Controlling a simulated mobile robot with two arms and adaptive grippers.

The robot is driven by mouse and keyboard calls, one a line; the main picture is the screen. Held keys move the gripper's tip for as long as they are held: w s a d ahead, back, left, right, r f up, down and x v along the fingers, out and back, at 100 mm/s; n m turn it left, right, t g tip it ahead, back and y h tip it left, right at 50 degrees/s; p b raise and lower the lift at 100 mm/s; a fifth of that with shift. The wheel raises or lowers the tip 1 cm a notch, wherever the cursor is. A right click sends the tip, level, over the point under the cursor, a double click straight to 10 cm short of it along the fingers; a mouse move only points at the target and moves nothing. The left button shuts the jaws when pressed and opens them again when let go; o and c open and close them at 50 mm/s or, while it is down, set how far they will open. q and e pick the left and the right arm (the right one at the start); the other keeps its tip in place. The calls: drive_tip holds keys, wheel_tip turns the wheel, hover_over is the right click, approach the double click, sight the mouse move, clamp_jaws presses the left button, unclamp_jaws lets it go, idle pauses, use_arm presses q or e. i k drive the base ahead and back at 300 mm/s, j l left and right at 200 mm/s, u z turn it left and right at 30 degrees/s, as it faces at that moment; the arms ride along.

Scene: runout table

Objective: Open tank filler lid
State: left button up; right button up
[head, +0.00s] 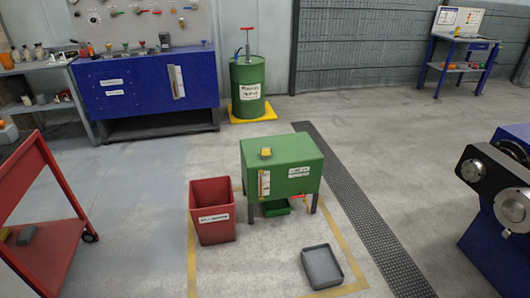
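A green box-shaped tank (305,150) stands on legs in the middle of the head view. A small yellow lid (265,153) lies on its top face near the left end; it looks closed, but it is too small to be sure. A white level strip (264,184) and a white label are on the front, and a small red handle (299,196) sits low on the right side. Neither of my grippers is in view.
A red bin (212,212) stands just left of the tank, a green tray (276,207) under it and a grey tray (322,267) in front. A red cart (45,200) is at left, a blue machine (500,200) at right.

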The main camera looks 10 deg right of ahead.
sight(265, 151)
drive_tip(key=i+l+u, duration=0.1)
drive_tip(key=i, duration=0.4)
drive_tip(key=i+l+u, duration=0.1)
drive_tip(key=i, duration=0.35)
